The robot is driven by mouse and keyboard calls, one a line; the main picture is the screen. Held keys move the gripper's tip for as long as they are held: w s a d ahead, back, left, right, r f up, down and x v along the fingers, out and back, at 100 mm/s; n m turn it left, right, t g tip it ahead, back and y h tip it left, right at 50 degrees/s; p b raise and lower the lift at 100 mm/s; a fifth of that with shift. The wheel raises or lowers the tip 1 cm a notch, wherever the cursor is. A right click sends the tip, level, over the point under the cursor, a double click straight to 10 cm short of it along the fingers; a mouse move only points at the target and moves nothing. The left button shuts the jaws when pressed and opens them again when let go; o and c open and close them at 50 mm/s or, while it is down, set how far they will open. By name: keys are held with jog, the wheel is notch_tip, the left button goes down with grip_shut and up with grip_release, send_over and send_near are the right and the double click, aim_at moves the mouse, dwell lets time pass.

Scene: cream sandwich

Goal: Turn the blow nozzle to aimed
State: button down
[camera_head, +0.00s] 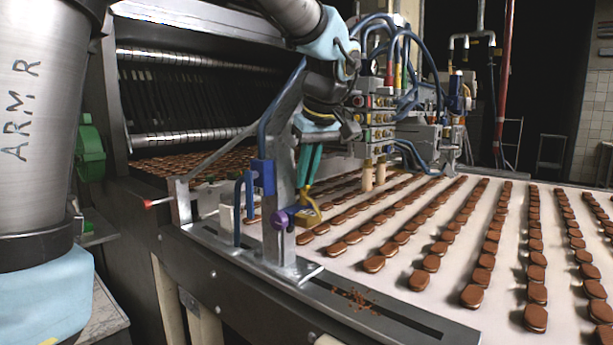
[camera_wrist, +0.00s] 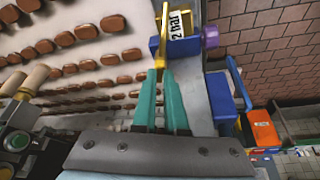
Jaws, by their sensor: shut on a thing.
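The blow nozzle (camera_head: 308,215) is a small yellow-brass piece low on the grey upright bracket (camera_head: 282,180), beside a purple knob (camera_head: 281,219). In the wrist view the yellow nozzle (camera_wrist: 164,38) stands beside a white "2 bar" label (camera_wrist: 176,23) and the purple knob (camera_wrist: 211,37). My gripper (camera_head: 305,187) comes down from above with its teal fingers. In the wrist view the fingertips (camera_wrist: 158,72) are closed around the thin yellow part of the nozzle. The fingers hide part of the grip. I cannot tell exactly which way the nozzle's outlet points.
Rows of brown biscuits (camera_head: 430,262) lie on the pale conveyor (camera_head: 400,275), right of the bracket. Blue fittings (camera_head: 263,177) sit on the bracket. A manifold (camera_head: 378,115) with hoses stands behind my gripper. Crumbs (camera_head: 352,299) lie on the dark front rail.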

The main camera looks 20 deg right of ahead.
aim_at(317, 208)
jog(key=c, duration=1)
grip_release()
jog(key=shift+o, duration=0.2)
jog(key=v, duration=1.1)
jog(key=shift+b, duration=0.4)
jog(key=shift+f, duration=0.1)
